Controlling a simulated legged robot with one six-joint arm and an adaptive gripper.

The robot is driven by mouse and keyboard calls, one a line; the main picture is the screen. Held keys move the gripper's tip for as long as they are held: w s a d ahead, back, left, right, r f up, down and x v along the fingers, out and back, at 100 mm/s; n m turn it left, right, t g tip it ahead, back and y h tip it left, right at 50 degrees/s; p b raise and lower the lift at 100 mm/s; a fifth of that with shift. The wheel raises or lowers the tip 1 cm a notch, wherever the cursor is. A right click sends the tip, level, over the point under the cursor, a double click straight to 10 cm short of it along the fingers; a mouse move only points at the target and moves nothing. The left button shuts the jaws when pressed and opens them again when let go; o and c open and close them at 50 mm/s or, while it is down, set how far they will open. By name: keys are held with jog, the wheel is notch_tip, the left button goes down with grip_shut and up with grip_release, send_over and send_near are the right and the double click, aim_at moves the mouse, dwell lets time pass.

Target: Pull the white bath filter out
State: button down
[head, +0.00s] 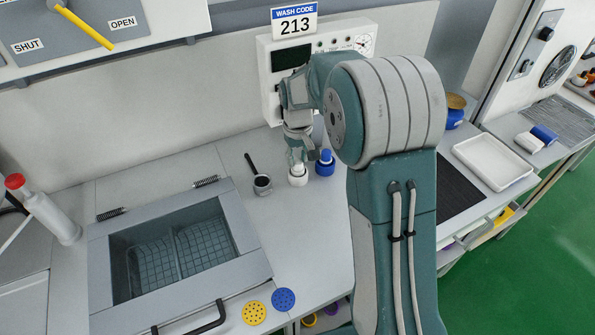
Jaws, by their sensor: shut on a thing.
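The white bath filter (298,179) is a small white round piece at the back of the counter. My gripper (297,161) reaches down on it from above and is shut on its top. The fingers partly hide that top. Its lower part appears at counter level; I cannot tell whether it is seated or slightly raised. A similar blue piece (325,166) stands close on its right, apart from it.
A black-handled cup (262,184) is close on the left. The sunken bath (103,268) with mesh baskets is at front left. A panel (265,70) stands behind my gripper. Yellow (254,313) and blue (283,299) perforated discs lie in front. A white tray (456,150) is right.

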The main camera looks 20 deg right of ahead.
aim_at(297, 161)
jog(key=shift+r, duration=2.15)
jog(key=shift+r, duration=0.15)
jog(key=shift+r, duration=1.25)
jog(key=shift+w+r, duration=0.1)
notch_tip(297, 161, up, 7)
dwell(0.4)
